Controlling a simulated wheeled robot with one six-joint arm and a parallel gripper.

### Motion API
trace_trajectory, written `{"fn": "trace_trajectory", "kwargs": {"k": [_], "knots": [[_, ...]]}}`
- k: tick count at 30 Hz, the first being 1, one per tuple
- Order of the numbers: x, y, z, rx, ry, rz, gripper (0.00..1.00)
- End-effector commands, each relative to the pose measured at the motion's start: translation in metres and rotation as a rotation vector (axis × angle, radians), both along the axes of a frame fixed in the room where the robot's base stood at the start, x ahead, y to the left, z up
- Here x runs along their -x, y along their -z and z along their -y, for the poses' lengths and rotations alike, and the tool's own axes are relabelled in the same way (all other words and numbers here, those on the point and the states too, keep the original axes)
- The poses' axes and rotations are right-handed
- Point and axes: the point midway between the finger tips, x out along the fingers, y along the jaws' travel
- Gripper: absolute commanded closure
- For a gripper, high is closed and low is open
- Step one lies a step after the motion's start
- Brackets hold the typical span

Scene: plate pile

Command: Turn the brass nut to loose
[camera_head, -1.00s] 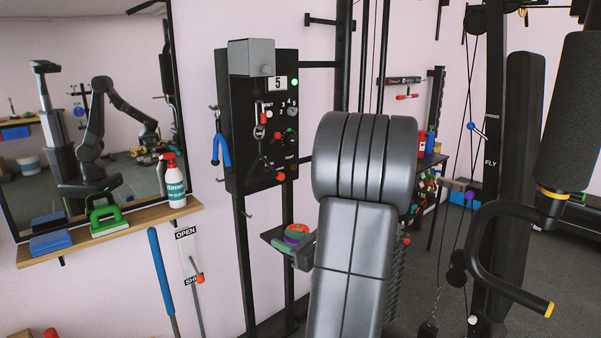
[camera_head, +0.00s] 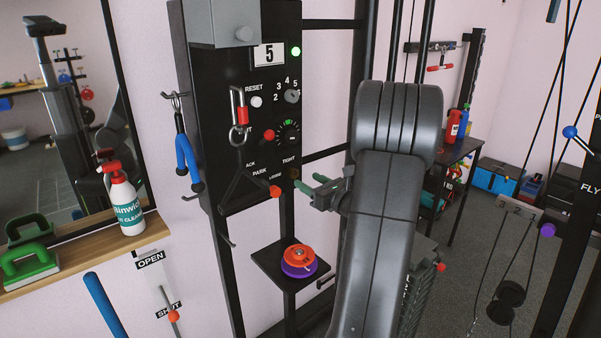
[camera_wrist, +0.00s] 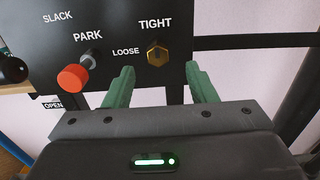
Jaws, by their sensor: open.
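The brass nut (camera_wrist: 157,54) is a hexagonal fitting on the black panel, with TIGHT printed above it and LOOSE to its left. A small dark mark shows near its top; where it points is hard to tell. In the head view the nut (camera_head: 296,173) is small, at the panel's lower right. My gripper (camera_wrist: 160,72) has green fingers spread apart and empty. In the wrist view they stand below the nut, one to each side, apart from it. In the head view my gripper (camera_head: 318,184) is just right of the panel's lower edge.
A red knob (camera_wrist: 72,77) on a lever sits left of the nut, near PARK. A small shelf (camera_head: 262,262) with orange and purple discs (camera_head: 299,261) stands below the panel. A dark horizontal bar (camera_wrist: 260,41) runs to the right of the nut.

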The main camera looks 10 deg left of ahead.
Motion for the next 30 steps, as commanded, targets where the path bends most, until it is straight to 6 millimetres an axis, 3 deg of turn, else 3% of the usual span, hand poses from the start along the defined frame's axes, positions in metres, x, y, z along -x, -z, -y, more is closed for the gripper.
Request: {"fn": "trace_trajectory", "kwargs": {"k": [3,9,21,27,30], "knots": [[-0.014,-0.001,-0.019,0.0,-0.003,-0.001,0.49],[-0.029,-0.001,-0.038,0.0,-0.002,0.0,0.49],[-0.034,0.0,-0.043,0.0,0.0,0.0,0.49],[-0.034,0.0,-0.043,0.0,0.0,0.0,0.88],[-0.034,0.0,-0.043,0.0,0.0,0.0,0.92]]}}
